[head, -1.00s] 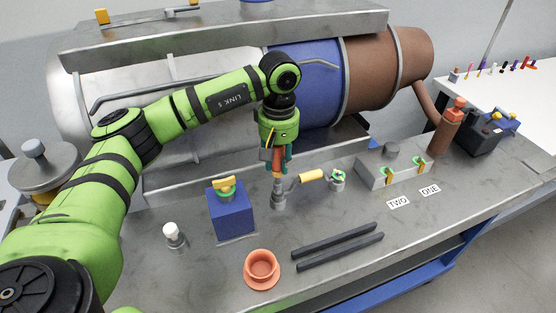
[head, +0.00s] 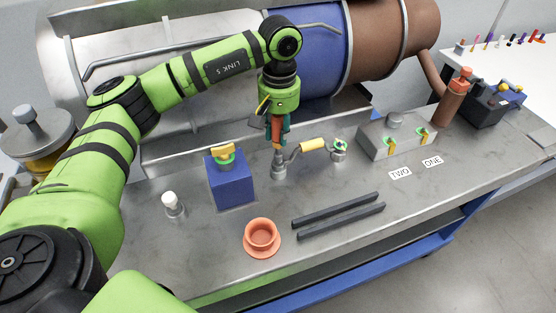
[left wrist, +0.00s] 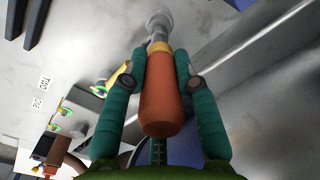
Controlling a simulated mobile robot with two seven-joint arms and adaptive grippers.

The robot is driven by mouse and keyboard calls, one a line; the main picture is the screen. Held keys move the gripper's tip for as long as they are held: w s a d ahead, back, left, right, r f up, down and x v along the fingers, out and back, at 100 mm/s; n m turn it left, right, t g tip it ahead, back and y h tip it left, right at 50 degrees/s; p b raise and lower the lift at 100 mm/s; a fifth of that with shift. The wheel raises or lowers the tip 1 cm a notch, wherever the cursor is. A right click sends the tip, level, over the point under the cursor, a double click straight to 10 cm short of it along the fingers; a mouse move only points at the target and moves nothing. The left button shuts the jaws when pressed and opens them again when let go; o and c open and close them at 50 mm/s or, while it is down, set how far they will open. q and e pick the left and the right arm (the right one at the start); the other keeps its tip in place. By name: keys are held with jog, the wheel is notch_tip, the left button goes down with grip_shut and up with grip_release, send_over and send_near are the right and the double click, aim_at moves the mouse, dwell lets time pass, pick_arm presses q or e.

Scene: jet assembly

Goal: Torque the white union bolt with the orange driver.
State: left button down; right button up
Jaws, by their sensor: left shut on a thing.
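My left gripper (head: 276,138) points straight down and is shut on the orange driver (left wrist: 160,105). In the left wrist view the driver's orange handle sits between the two green fingers, with a yellow collar and grey shaft beyond. The driver stands upright over a grey fitting (head: 279,166), its tip at or very near the fitting's top. Any bolt head under the tip is hidden, so I cannot tell how they engage. Another small grey fitting with a white top (head: 169,199) stands apart at the left. My right gripper is out of view.
A yellow-sleeved pipe (head: 313,144) runs right from the fitting. A blue block (head: 231,184) stands left. An orange cup (head: 262,238) and two dark bars (head: 335,211) lie in front. A grey block (head: 400,142) stands right. The large engine fills the back.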

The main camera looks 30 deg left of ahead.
pick_arm(q)
jog(key=m, duration=0.2)
jog(key=shift+m, duration=0.3)
jog(key=m+b, duration=0.1)
jog(key=m, duration=0.2)
jog(key=shift+f+m, duration=0.1)
jog(key=shift+m, duration=0.2)
jog(key=shift+m+b, duration=0.3)
jog(key=shift+m, duration=0.4)
